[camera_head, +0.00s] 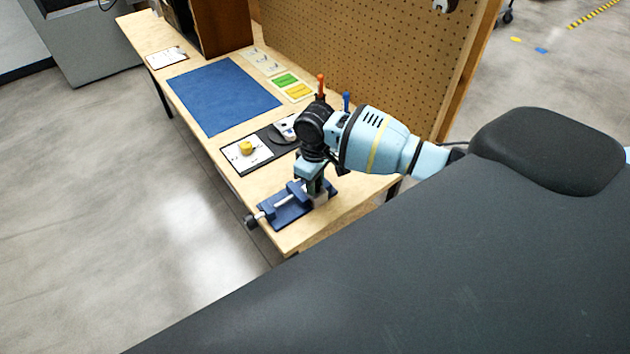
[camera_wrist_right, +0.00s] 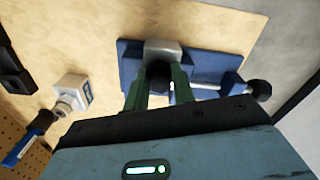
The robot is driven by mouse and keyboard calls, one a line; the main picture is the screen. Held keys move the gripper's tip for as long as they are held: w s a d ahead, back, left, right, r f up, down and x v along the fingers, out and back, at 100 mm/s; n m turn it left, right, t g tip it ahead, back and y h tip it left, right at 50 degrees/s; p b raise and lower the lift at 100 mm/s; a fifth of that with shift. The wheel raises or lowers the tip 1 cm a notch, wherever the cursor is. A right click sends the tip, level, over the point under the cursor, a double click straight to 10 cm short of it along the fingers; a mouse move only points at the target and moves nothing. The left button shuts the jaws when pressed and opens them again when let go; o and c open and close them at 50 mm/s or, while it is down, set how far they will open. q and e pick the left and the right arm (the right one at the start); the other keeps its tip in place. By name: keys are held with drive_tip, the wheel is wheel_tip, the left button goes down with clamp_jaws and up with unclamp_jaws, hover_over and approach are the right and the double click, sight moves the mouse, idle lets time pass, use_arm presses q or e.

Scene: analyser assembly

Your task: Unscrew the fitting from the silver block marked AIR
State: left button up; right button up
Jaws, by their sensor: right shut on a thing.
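A silver block (camera_head: 320,200) is clamped in a blue vise (camera_head: 283,215) at the near end of the workbench. The silver block also shows at the top of the right wrist view (camera_wrist_right: 163,51), but I cannot read any AIR mark on it. A dark fitting (camera_wrist_right: 158,80) sits at the block, between my green fingers. My right gripper (camera_wrist_right: 158,92) is shut on this fitting. In the head view my right gripper (camera_head: 316,187) points down over the vise and hides the fitting. My left gripper is not in view.
A white block with a metal fitting (camera_wrist_right: 72,92) stands beside the vise. A yellow knob (camera_head: 245,147) sits on a white plate. A blue mat (camera_head: 222,95) lies farther along the bench. A pegboard (camera_head: 350,55) bounds the back side. The vise handle sticks out past the front edge.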

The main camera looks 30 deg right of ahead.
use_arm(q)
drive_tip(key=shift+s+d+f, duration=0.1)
use_arm(e)
drive_tip(key=n, duration=0.4)
idle(0.3)
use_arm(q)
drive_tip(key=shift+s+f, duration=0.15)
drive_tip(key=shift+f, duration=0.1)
use_arm(e)
drive_tip(key=n, duration=0.4)
use_arm(q)
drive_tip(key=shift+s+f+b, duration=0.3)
drive_tip(key=shift+b, duration=0.05)
use_arm(e)
drive_tip(key=shift+n, duration=2)
